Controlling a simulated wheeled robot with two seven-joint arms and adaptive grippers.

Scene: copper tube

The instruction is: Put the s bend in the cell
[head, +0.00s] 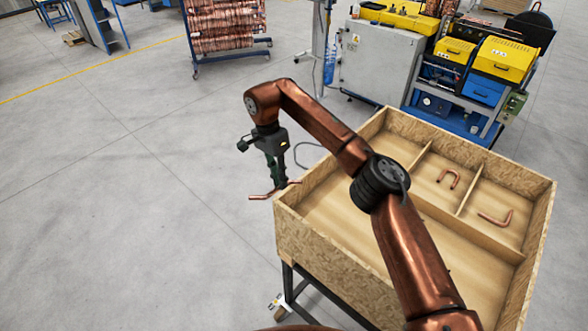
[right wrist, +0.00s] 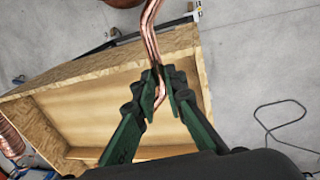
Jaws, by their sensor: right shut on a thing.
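The s bend (head: 260,197) is a thin copper tube with bent ends. My right gripper (head: 277,182) is shut on it and holds it by the left corner of the wooden box (head: 325,262), around rim height. In the right wrist view the s bend (right wrist: 150,38) runs up from between the fingertips (right wrist: 161,88), and its lower end bends to the left, in front of the box. The box is split by thin dividers into cells. The large front cell (head: 335,203) looks empty where it shows; my right arm hides part of it. My left gripper is not in view.
A U-shaped copper tube (head: 449,178) and an elbow-shaped tube (head: 495,218) lie in separate back cells of the box. The box stands on a dark wheeled frame (head: 290,285). Machines with yellow covers (head: 497,58) stand behind it. The floor to the left is clear.

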